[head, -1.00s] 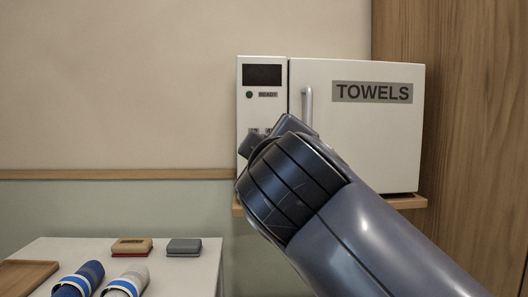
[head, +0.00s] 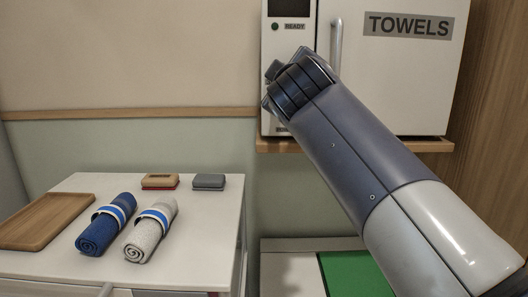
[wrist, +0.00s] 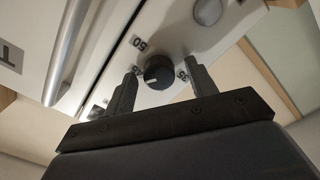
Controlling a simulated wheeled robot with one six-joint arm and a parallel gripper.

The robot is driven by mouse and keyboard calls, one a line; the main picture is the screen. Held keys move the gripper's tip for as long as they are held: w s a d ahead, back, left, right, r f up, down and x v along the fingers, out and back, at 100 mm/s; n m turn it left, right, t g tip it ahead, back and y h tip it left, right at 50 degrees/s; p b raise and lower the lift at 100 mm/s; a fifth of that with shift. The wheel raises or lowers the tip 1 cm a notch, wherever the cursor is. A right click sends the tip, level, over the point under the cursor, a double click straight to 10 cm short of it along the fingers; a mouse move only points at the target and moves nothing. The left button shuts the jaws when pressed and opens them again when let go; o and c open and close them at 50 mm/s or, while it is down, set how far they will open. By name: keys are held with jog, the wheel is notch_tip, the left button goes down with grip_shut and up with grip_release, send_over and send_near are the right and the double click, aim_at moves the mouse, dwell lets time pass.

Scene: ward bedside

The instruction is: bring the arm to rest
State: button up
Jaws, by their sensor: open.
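My arm rises from the lower right in the head view, bent at a dark joint in front of the towel cabinet (head: 400,85). My gripper (wrist: 160,88) shows in the wrist view with its two fingers apart and nothing between them. Behind the fingers is a round black knob (wrist: 158,72) on the cabinet's front, with number marks beside it. Whether the fingertips touch the panel cannot be told. In the head view the fingers are hidden behind my arm. The cabinet door is shut, and its upright handle (head: 337,45) is just above my arm's joint.
A white bedside table (head: 215,235) at left holds a wooden tray (head: 45,222), a rolled blue towel (head: 105,225), a rolled grey-white towel (head: 152,230) and two small boxes. The cabinet stands on a wooden shelf (head: 400,146). A green patch (head: 350,272) lies on a low white surface below.

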dwell(0.4)
jog(key=s+b, duration=0.1)
jog(key=s, duration=1)
jog(key=w+n+p, duration=1.1)
jog(key=n+p, duration=0.6)
jog(key=n, duration=0.5)
jog(key=shift+n, duration=0.3)
jog(key=shift+d+f, duration=0.15)
jog(key=shift+f, duration=0.1)
